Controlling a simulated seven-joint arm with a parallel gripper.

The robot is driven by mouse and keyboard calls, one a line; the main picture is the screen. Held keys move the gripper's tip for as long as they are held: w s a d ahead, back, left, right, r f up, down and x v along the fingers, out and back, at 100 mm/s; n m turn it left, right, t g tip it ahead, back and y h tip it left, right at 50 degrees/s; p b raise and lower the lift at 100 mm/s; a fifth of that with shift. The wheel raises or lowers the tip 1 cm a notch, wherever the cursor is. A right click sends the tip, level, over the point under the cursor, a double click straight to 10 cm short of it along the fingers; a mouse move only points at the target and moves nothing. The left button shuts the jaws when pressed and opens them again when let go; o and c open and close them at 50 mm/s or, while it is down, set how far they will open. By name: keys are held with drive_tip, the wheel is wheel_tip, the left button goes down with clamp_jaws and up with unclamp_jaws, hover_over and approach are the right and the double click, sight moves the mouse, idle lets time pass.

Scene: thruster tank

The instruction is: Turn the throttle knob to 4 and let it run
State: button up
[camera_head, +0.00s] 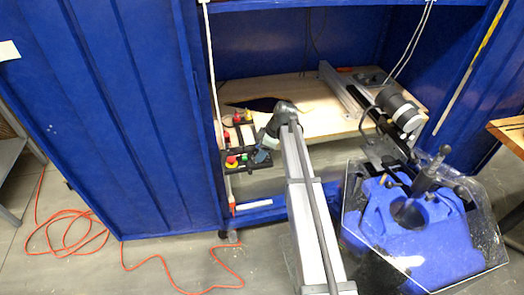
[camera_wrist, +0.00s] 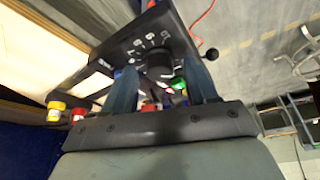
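The throttle knob (camera_wrist: 157,62) is a dark round knob on a black panel (camera_wrist: 126,46) with white numbers beside it. The numbers are too small and tilted to read surely, and I cannot tell the knob's setting. My gripper (camera_wrist: 161,68) is open, its two blue fingers on either side of the knob with a gap showing on each side. In the head view my gripper (camera_head: 263,155) is at the front black control panel (camera_head: 237,168), and the knob is hidden there. The tank (camera_head: 345,205), clear-walled with blue inside, stands at the lower right.
A red button (camera_head: 231,161) on yellow sits left of my gripper, with a second button panel (camera_head: 246,134) behind. A black lever ball (camera_wrist: 211,54) is close right of my fingers. A motor (camera_head: 400,110) is on a rail toward the tank. An orange cable (camera_head: 70,217) lies on the floor.

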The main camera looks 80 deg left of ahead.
drive_tip(key=c, duration=0.9)
drive_tip(key=shift+c, duration=0.2)
drive_tip(key=shift+m, duration=0.3)
